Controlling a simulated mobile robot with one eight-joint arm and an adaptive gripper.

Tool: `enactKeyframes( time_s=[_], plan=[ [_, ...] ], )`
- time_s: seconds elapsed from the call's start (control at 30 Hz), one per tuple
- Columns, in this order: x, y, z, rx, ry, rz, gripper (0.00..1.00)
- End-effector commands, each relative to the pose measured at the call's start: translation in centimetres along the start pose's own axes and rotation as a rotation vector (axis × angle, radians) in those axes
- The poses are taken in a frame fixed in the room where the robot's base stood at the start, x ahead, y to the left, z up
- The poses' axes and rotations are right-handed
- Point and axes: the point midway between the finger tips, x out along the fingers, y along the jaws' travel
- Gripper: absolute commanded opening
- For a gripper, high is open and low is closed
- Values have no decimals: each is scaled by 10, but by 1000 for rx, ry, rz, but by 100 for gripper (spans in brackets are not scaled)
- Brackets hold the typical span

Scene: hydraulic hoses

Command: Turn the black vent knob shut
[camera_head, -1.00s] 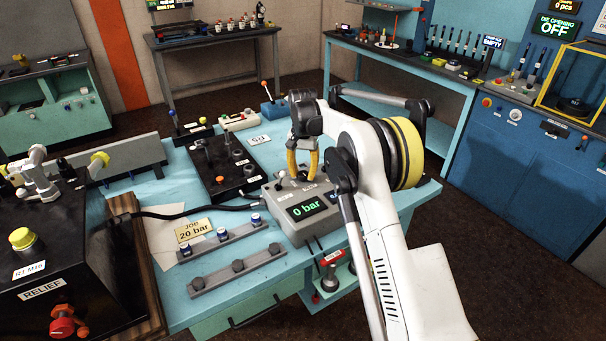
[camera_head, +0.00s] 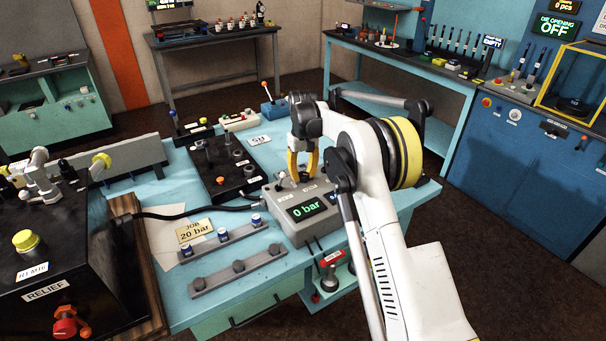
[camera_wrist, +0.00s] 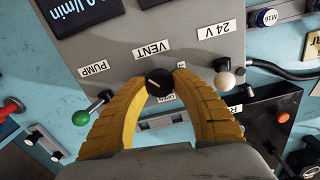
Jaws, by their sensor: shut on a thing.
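The black vent knob (camera_wrist: 159,84) sits on the grey control box just below its VENT label (camera_wrist: 152,50) in the wrist view. A pale pointer line on its top runs slantwise. My gripper (camera_wrist: 159,88) has its yellow fingers closed on both sides of the knob. In the head view my gripper (camera_head: 302,179) points down at the back edge of the control box (camera_head: 290,222), whose display reads 0 bar. The knob is hidden there by the fingers.
A black valve block (camera_head: 222,175) lies left of the box on the blue bench.

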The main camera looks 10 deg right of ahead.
Motion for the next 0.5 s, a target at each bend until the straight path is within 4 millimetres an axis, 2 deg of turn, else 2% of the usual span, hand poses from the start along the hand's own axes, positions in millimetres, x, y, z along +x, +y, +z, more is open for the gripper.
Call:
enactKeyframes(
  time_s=[0.5],
  plan=[
    [0,0,0,-486,0,0,1]
  ],
)
